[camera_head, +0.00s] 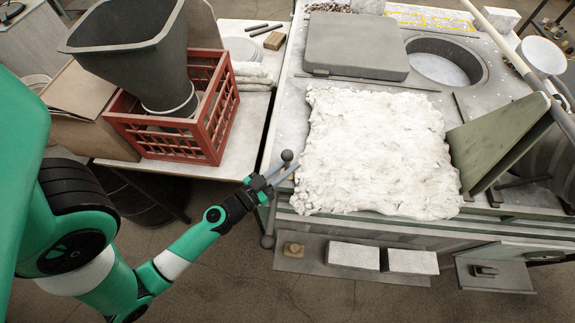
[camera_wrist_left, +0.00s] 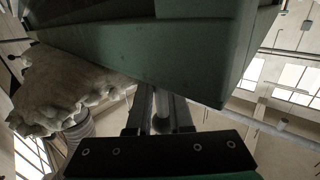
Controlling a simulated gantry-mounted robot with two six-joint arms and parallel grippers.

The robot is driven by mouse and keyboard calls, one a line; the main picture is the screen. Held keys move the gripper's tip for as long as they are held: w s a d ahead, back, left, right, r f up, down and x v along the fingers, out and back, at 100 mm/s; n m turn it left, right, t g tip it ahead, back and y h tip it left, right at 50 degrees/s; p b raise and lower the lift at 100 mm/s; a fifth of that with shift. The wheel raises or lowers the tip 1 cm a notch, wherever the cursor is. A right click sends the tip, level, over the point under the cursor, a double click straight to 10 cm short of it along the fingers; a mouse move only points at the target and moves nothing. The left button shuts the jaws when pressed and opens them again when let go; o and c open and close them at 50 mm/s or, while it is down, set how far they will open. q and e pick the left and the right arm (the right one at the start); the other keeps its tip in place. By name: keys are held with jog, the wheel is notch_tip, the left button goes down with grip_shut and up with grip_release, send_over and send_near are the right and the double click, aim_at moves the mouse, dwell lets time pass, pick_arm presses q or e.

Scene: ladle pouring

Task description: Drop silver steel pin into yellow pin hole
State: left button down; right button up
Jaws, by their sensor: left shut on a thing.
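My left gripper (camera_head: 283,173) is at the near left edge of the furnace bench. In the left wrist view its two fingers (camera_wrist_left: 162,97) are shut on a pale grey metal rod (camera_wrist_left: 161,103), which looks like the silver steel pin. A dark round end (camera_wrist_left: 160,125) shows on it near the palm. In the head view the fingers hide most of the pin. A small yellowish block (camera_head: 293,250) sits on a low grey plate, below and right of the gripper; I cannot tell whether it has the yellow pin hole. My right gripper is not in view.
A dark ball-ended bar (camera_head: 287,155) stands beside the fingers along the bench edge. A rough white slab (camera_head: 375,150) covers the bench. Two pale bricks (camera_head: 353,256) are right of the yellowish block. A red crate (camera_head: 180,145) with a dark bucket is on the left table.

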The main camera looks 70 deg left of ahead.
pick_arm(q)
jog(key=c, duration=0.7)
grip_release()
jog(key=shift+c, duration=0.2)
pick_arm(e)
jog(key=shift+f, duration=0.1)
